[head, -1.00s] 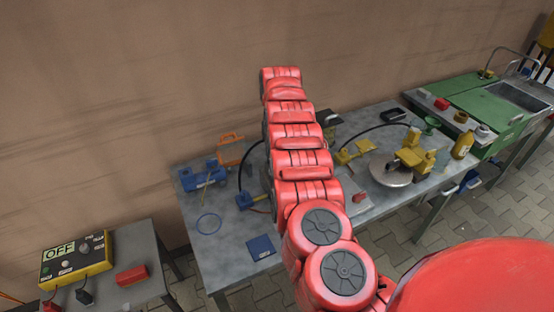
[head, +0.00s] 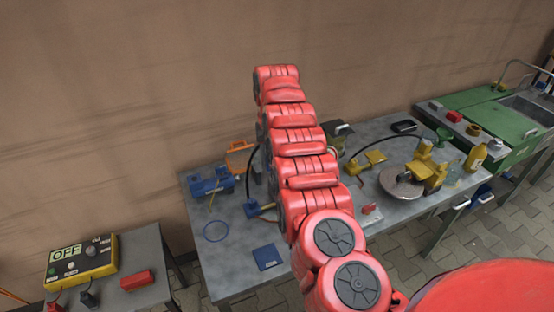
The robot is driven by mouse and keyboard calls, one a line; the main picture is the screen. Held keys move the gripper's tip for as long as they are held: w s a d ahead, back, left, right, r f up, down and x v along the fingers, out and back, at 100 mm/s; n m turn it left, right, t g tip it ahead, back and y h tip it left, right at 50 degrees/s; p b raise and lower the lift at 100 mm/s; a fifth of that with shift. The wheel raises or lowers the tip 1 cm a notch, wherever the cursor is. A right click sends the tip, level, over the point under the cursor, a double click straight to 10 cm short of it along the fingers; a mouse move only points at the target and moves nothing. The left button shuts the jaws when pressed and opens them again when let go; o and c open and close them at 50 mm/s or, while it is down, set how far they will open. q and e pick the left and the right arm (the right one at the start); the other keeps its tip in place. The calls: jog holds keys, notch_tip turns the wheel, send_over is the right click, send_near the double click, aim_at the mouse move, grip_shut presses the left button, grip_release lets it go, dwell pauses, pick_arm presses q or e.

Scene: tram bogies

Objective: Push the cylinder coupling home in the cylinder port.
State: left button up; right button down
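I cannot tell for certain which parts are the cylinder coupling and the cylinder port. A yellow fitting (head: 366,161) lies on the grey workbench (head: 215,260), with a black hose (head: 372,140) arching near it. A yellow assembly (head: 428,168) stands at a round metal disc (head: 398,186) to its right. A blue block (head: 252,208) sits left of my red arm, near another dark hose (head: 243,178). My red arm crosses the middle of the view and hides part of the bench. Neither gripper shows.
A blue part (head: 213,186), an orange part (head: 238,158), a blue ring (head: 216,231) and a blue plate (head: 268,257) lie on the bench's left side. A yellow OFF box (head: 82,262) and red block (head: 137,280) are on a side table. A green sink unit (head: 510,122) stands right.

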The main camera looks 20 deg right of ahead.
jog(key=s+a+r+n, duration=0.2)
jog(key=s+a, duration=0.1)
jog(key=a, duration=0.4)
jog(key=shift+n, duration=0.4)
